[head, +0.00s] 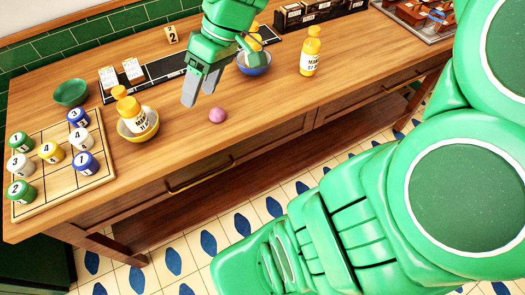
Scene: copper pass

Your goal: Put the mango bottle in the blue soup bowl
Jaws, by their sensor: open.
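The blue soup bowl (256,70) stands on the wooden counter, just right of my gripper. A yellow bottle with an orange cap (255,40) shows at the bowl, upright and seemingly inside it; my wrist partly hides it and its label is not readable. My gripper (200,97) points down, open and empty, left of the blue bowl and apart from it. Another yellow bottle (311,52) with a partly readable "MAN" label stands on the counter to the right.
A pink ball (217,115) lies near the front edge, below my gripper. A green bowl (71,94) and a board with numbered pieces (88,174) are at the left. A dark strip with cards (155,75) and dark boxes (310,14) line the back.

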